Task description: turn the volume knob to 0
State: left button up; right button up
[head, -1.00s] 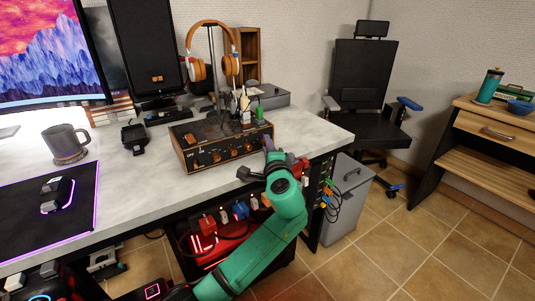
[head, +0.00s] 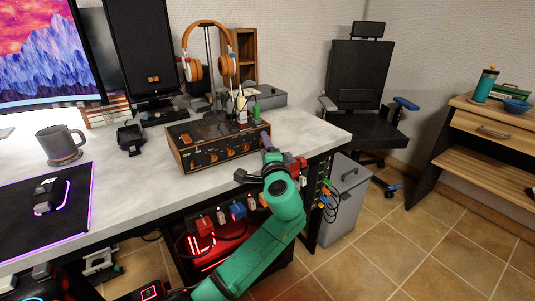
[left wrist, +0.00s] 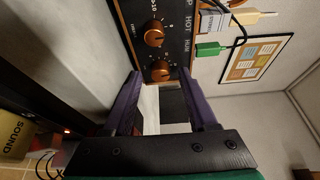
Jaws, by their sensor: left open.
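A control box (head: 190,162) with wooden sides and a dark front with copper knobs stands on the desk. In the left wrist view its panel (left wrist: 180,45) shows two copper knobs, an upper one (left wrist: 154,38) with a "10" mark beside it and a lower one (left wrist: 160,70). I cannot tell which knob is the volume knob. My left gripper (head: 256,158) is open in front of the box's right end. In the left wrist view the lower knob shows between the purple fingertips (left wrist: 161,78), with no clear contact. My right gripper is not in view.
Orange headphones (head: 207,38) hang on a stand behind the box. Cables and a green plug (left wrist: 208,50) are at the box's end. A mug (head: 58,143) and mouse (head: 48,196) are on the left. Lit gear with plugs sits under the desk (head: 130,212).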

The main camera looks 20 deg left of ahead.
pick_arm(q)
jog(key=p+v, duration=0.1)
jog(key=v, duration=1.3)
jog(key=shift+s, duration=0.15)
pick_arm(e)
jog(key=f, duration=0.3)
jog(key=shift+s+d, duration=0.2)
